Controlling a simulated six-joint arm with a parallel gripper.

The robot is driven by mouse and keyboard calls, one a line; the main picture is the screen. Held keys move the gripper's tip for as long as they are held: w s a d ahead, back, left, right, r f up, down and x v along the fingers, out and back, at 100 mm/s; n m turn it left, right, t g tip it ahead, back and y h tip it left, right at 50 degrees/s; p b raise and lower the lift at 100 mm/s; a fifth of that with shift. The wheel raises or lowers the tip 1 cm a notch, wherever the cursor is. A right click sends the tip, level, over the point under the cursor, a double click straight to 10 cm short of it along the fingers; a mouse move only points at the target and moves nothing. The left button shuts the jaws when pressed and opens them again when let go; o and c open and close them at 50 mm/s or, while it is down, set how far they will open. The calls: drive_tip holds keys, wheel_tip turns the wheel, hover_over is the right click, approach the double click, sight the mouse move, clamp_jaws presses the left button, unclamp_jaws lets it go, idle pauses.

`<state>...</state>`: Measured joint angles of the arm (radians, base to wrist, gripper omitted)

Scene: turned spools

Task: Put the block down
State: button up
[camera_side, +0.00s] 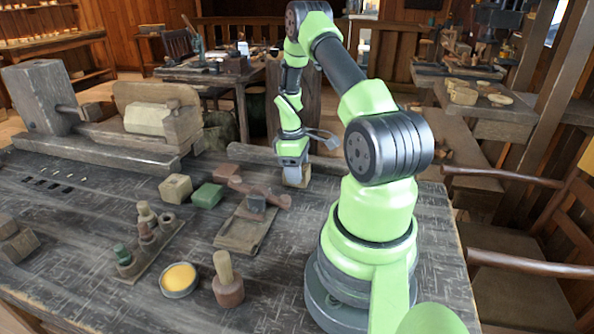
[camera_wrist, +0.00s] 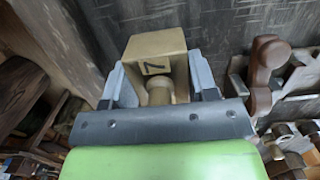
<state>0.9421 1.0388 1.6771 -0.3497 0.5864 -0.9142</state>
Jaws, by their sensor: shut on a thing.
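My gripper (camera_side: 291,160) is at the back of the bench and points down. It is shut on a pale wooden block (camera_side: 297,177), whose lower part shows beneath the jaws. In the wrist view the grey jaws of my gripper (camera_wrist: 158,75) stand on both sides of the block (camera_wrist: 160,48). The block has a dark mark on one face, and a rounded turned part shows below that face. I cannot tell whether the block touches the bench top.
Left of my gripper on the bench (camera_side: 110,205) are a tan block (camera_side: 175,188), a green block (camera_side: 207,196), a reddish block (camera_side: 227,172) and a turned brown piece (camera_side: 262,192). A flat board (camera_side: 240,234), a peg rack (camera_side: 150,252), a yellow-filled dish (camera_side: 179,279) and a mallet (camera_side: 228,288) lie nearer.

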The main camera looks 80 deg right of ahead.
drive_tip(key=shift+f, duration=0.25)
drive_tip(key=shift+f, duration=0.15)
drive_tip(key=o, duration=0.9)
